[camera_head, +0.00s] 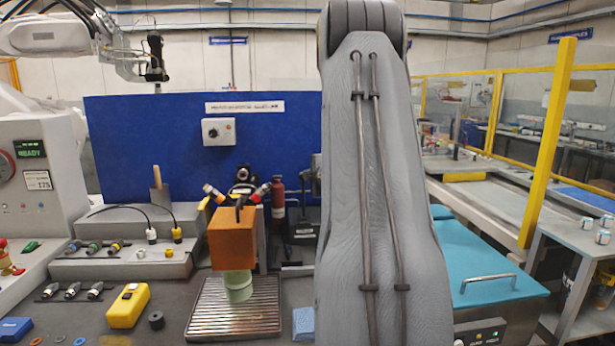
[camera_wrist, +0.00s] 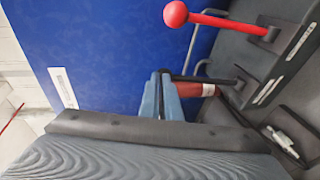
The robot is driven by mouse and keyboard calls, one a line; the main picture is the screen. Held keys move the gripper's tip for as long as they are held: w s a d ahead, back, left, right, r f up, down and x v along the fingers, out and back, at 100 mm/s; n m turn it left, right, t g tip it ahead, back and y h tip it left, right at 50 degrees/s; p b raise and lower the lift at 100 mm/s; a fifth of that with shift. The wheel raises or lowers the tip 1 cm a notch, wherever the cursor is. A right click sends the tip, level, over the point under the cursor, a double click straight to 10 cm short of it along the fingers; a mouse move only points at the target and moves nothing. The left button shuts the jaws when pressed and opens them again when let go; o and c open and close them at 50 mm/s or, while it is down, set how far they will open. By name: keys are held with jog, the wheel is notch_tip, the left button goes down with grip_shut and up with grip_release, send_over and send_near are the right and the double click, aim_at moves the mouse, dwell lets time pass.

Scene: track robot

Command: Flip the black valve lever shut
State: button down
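A black valve lever (camera_wrist: 208,79) shows in the wrist view as a thin dark rod running left from a dark mount (camera_wrist: 240,88). My gripper (camera_wrist: 162,78) is in the middle of the wrist view, its two blue-grey fingers close together with only a narrow dark gap. The fingertips are at the lever's free end; I cannot tell whether they touch it. I see nothing clearly held. In the head view my grey arm hides the gripper and the lever.
A red ball-ended lever (camera_wrist: 215,21) is beside the black one. A dark red cylinder (camera_wrist: 195,90) lies behind the fingertips; a red bottle (camera_head: 278,200) shows in the head view. A blue panel (camera_head: 140,135) stands behind. An orange block (camera_head: 232,238) sits over a green cup (camera_head: 238,287).

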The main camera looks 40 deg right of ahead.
jog(key=shift+w+r, duration=0.15)
jog(key=shift+r, duration=0.1)
jog(key=b+v, duration=0.2)
jog(key=v, duration=1.2)
jog(key=shift+r, duration=0.25)
jog(key=shift+d, duration=0.1)
